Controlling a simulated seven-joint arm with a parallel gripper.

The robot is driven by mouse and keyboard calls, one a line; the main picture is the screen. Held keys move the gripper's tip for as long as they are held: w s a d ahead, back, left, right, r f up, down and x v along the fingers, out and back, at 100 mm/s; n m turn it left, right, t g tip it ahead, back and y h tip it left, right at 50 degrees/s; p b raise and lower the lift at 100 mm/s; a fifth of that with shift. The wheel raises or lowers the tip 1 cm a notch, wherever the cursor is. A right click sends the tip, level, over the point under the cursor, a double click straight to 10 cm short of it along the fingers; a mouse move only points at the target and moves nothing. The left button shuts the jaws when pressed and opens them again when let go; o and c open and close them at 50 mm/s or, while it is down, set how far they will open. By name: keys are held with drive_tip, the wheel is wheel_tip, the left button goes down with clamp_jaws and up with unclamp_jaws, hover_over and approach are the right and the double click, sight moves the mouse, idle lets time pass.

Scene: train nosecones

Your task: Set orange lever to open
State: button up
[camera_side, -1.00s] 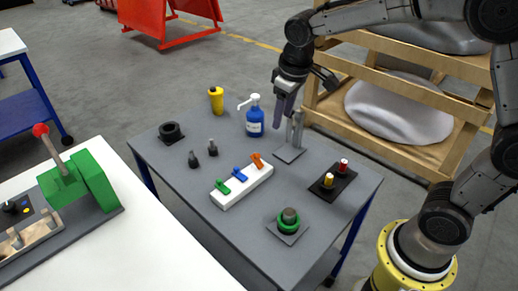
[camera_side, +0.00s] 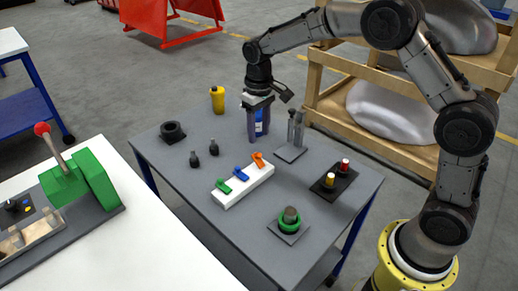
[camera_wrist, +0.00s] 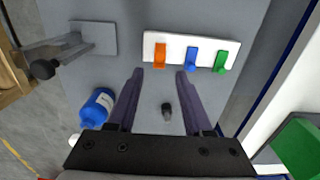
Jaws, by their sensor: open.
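The orange lever (camera_side: 258,159) sits at the far end of a white block (camera_side: 246,190), beside a blue lever (camera_side: 240,173) and a green lever (camera_side: 224,187). In the wrist view the orange lever (camera_wrist: 160,56) is the leftmost of the three, and its handle points toward my gripper. My gripper (camera_wrist: 160,73) is open and empty, fingers pointing down at the table, apart from the levers. In the side view my gripper (camera_side: 260,139) hangs beyond the block and partly hides the blue bottle.
A metal stand (camera_side: 290,152), a yellow bottle (camera_side: 217,100) and a green-ringed part (camera_side: 289,222) are also on the grey table (camera_side: 190,182).

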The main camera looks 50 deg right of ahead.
sight(259, 154)
wheel_tip(259, 154, down, 7)
drive_tip(key=shift+r, duration=0.1)
idle(0.3)
clamp_jaws()
